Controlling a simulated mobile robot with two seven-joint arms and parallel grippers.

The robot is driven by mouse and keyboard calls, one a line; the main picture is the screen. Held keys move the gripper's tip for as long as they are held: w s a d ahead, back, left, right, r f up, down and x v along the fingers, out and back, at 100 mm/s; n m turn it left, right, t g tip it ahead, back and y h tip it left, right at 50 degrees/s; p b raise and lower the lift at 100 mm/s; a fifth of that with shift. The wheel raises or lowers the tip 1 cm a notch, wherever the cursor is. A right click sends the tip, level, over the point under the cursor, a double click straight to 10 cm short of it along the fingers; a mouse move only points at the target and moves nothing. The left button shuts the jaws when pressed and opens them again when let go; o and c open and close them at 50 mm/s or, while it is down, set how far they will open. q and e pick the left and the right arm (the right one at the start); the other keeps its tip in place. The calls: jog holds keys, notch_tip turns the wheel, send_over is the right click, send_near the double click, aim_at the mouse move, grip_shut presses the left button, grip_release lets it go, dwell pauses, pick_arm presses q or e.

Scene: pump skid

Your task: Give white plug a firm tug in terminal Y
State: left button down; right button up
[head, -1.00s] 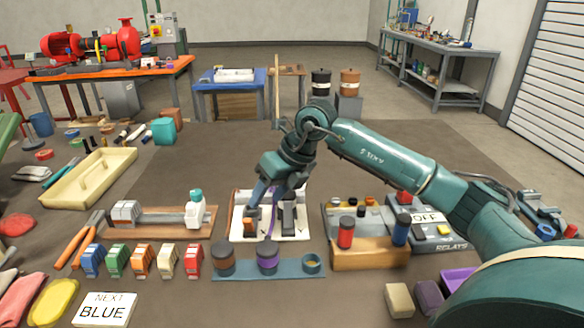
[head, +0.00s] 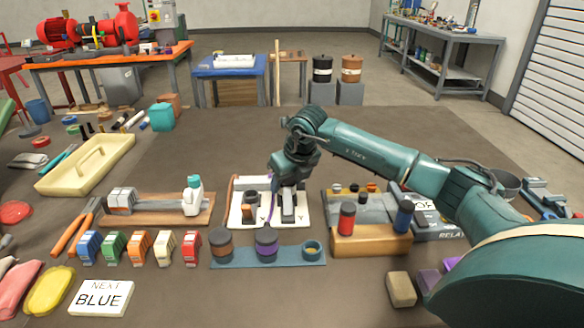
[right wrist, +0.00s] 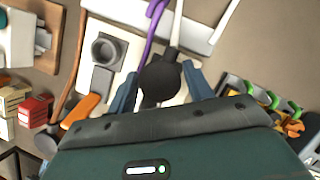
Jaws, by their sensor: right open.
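A white terminal board (head: 238,214) lies mid-table with two dark terminal blocks; a small letter Y shows beside the right block (head: 288,208). My right gripper (head: 284,188) is over that block, pointing down. In the right wrist view its two blue fingers are apart, one on each side of a dark round-ended plug (right wrist: 160,80) with a pale cord (right wrist: 177,28) running up from it. Contact cannot be told. I see no clearly white plug body; the hand hides part of the board. My left gripper is out of view.
A purple cord (right wrist: 152,25) and an orange lead (right wrist: 80,110) run close to the fingers. A blue rack (head: 225,257) with dark jars stands in front of the board. A wooden block (head: 370,240) with red and blue cylinders stands to its right.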

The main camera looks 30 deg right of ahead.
jog(key=shift+x, duration=1.1)
jog(key=shift+c, duration=0.5)
jog(key=c, duration=0.7)
jog(key=shift+o, duration=0.2)
